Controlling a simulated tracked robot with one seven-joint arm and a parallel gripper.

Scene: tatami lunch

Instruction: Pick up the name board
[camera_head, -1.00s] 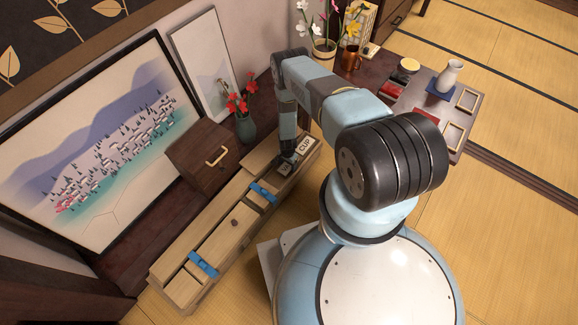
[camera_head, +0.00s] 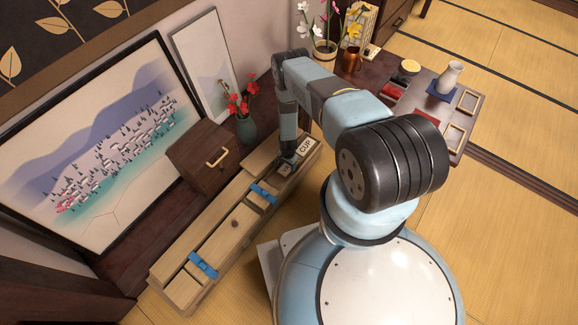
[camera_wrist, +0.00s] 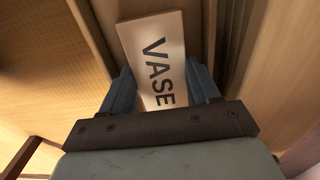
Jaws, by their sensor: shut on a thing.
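The name board (camera_wrist: 155,50), a pale flat plate marked "VASE" in dark letters, is between the fingers in the wrist view. My gripper (camera_wrist: 162,88) is shut on it, with one finger against each long side. The board's near end is hidden behind the gripper body. In the head view my gripper (camera_head: 287,161) is low over the far right end of the long wooden bench (camera_head: 228,225). Part of the held board (camera_head: 285,170) shows beside the fingertips. A second pale board (camera_head: 306,146) marked "CUP" lies right beside it.
Blue clips (camera_head: 262,194) sit along the bench. A wooden box (camera_head: 203,160) and a vase with red flowers (camera_head: 246,128) stand behind it. A dark low table (camera_head: 420,98) with a white bottle (camera_head: 448,77) is at the back right. Tatami is clear at the right.

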